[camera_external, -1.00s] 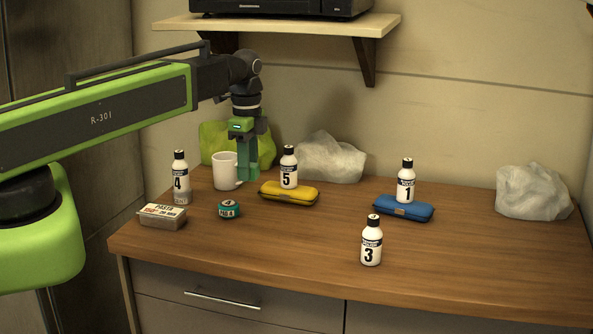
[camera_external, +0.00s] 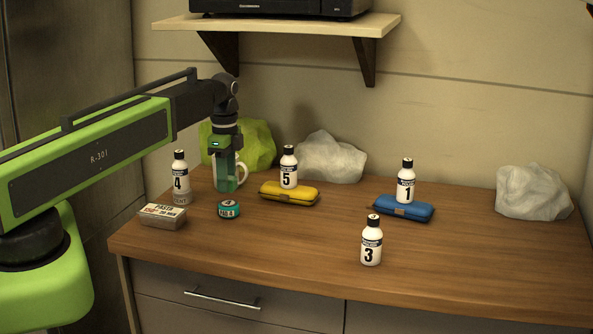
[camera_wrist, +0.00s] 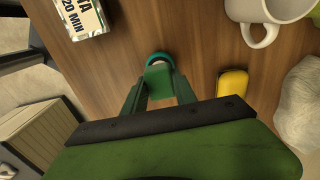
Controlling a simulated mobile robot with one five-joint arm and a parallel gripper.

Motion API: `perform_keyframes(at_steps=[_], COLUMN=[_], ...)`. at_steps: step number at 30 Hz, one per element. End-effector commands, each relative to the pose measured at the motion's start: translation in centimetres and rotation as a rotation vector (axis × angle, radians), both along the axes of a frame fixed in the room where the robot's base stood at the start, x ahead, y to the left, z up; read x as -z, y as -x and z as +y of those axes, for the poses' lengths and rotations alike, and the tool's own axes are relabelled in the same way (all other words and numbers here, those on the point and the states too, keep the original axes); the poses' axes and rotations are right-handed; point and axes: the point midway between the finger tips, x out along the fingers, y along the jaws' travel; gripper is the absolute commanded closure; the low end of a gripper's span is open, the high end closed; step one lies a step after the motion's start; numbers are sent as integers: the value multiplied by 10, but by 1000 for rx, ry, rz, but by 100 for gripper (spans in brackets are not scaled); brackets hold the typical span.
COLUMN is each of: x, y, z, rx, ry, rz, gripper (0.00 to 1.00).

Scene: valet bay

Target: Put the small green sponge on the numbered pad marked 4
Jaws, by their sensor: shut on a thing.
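The small green sponge (camera_wrist: 158,82) is between the two green fingers of my gripper (camera_wrist: 159,92) in the wrist view, and they are shut on it. In the external view my gripper (camera_external: 227,184) points down in front of the white mug, and I cannot tell the sponge from the green fingers there. The pad marked 4 (camera_external: 229,210) is a small round teal piece on the counter, just below and in front of the fingertips in that view. Its teal edge (camera_wrist: 158,57) shows just past the sponge in the wrist view, partly hidden by it.
The white mug (camera_external: 243,176) is close behind my gripper. A pasta box (camera_external: 162,217) and bottle 4 (camera_external: 180,172) stand left of the pad. A yellow case (camera_external: 289,195) with bottle 5 (camera_external: 288,165) is to the right.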

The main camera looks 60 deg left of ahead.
Motion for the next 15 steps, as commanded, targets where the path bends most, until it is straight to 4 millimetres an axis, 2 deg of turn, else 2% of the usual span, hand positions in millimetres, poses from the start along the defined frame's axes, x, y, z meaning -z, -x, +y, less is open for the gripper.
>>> perform_keyframes(at_steps=[1,5,15], x=[14,37,37], y=[0,0,0], z=[0,0,0], rx=[0,0,0], ry=[0,0,0], rz=[0,0,0], gripper=[100,100,100])
